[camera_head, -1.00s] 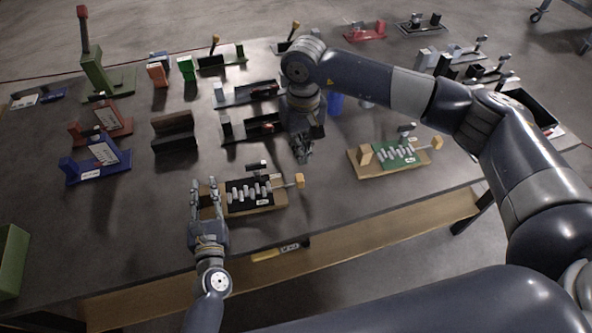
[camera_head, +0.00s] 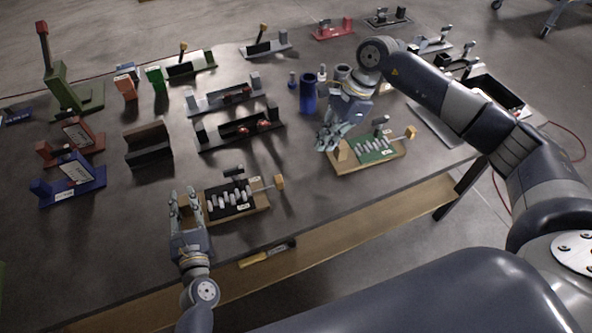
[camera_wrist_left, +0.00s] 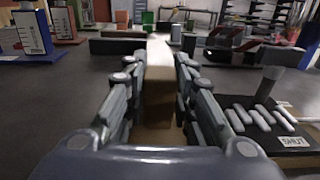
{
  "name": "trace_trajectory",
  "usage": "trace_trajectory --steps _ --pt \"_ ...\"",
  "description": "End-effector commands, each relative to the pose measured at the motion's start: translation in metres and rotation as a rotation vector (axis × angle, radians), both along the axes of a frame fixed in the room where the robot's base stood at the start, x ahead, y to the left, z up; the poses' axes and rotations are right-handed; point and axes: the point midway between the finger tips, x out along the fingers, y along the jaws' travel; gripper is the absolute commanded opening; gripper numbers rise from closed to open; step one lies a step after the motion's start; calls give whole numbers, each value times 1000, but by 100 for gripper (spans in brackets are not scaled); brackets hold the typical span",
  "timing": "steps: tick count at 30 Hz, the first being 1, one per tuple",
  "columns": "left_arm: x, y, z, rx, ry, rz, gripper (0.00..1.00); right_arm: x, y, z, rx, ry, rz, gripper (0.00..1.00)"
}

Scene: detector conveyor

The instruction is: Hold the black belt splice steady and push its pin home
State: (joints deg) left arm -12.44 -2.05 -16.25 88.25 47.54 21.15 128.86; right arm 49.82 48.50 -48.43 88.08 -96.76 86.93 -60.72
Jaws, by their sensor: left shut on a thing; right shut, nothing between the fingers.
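The black belt splice (camera_head: 214,205) lies on a wooden base (camera_head: 240,213) near the table's front edge, with a row of grey knuckles. My left gripper (camera_head: 183,196) is at the base's left end. In the left wrist view, its fingers (camera_wrist_left: 158,90) are shut on the base's wooden end block (camera_wrist_left: 157,112); the black plate beside them has a label reading SHUT (camera_wrist_left: 292,142). My right gripper (camera_head: 328,140) is shut and empty, beside the green splice, away from the black one.
A black angled block (camera_head: 148,144) is at left. The table around the black splice's handle is clear.

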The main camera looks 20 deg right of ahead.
Motion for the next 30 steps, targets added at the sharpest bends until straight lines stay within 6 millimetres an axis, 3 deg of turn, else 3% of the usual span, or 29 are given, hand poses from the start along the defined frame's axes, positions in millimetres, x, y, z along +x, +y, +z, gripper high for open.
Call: trace_trajectory --steps 13,27,30 --pt "0 0 0 0 0 -1 0 0 4 -8 1 1 0 0" --pt "0 0 0 0 0 -1 0 -1 38 -93 2 2 0 0" --pt "0 0 0 0 0 -1 0 0 55 -93 4 -3 4 0"
